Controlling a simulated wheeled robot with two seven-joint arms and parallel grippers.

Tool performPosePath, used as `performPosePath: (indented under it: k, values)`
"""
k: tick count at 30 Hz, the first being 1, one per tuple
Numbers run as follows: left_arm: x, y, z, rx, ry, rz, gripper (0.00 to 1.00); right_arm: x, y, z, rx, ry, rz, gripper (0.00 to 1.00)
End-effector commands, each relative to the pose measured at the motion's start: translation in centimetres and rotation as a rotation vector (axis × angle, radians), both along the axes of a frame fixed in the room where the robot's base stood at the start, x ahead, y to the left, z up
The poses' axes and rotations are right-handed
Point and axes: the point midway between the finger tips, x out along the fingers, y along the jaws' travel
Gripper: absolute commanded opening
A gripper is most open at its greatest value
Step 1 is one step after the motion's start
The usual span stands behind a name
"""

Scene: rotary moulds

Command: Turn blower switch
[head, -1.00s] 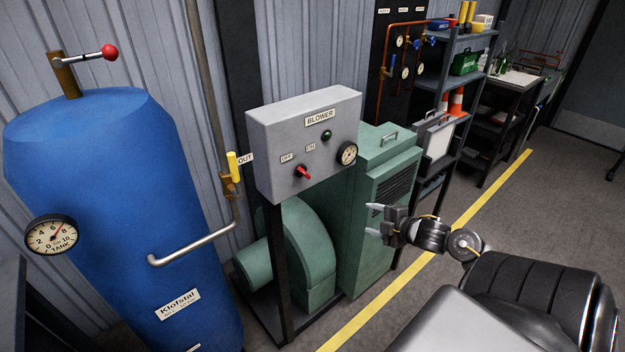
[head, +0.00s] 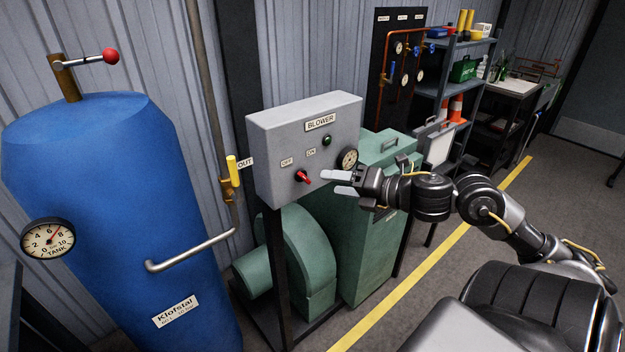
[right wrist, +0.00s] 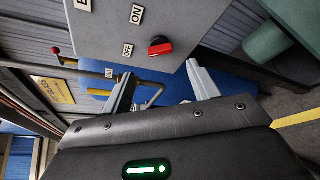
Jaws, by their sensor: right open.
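The blower switch (head: 303,176) is a red knob on the front of the grey blower box (head: 280,135), with OFF and ON labels above it. In the head view its pointer tilts toward the upper left, near OFF. It also shows in the right wrist view (right wrist: 160,47), beyond the fingertips and between their lines. My right gripper (head: 338,182) is open and empty, just right of the switch, its fingers pointing at it. In the right wrist view the gripper (right wrist: 162,85) shows two spread fingers, apart from the knob. My left gripper is not in view.
A dark green lamp (head: 327,140) and a round gauge (head: 348,158) sit on the box beside the switch. A blue tank (head: 110,200) with a gauge stands left. A yellow-handled valve (head: 232,170) is close to the box. The green blower (head: 310,250) is below.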

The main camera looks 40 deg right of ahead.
Motion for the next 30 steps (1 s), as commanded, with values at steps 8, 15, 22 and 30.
performPosePath:
  k: [8,15,22,30]
  values:
    - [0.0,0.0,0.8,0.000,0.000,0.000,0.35,4.0,1.2,-0.7,0.002,-0.002,-0.003,0.60]
    - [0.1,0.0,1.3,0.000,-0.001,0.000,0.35,6.1,1.8,-1.3,0.002,-0.001,-0.004,0.60]
    - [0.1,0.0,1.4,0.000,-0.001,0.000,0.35,6.8,2.1,-1.6,0.000,0.001,-0.003,0.60]
    - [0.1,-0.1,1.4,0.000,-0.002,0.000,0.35,6.8,2.1,-1.6,0.000,0.001,-0.002,0.53]
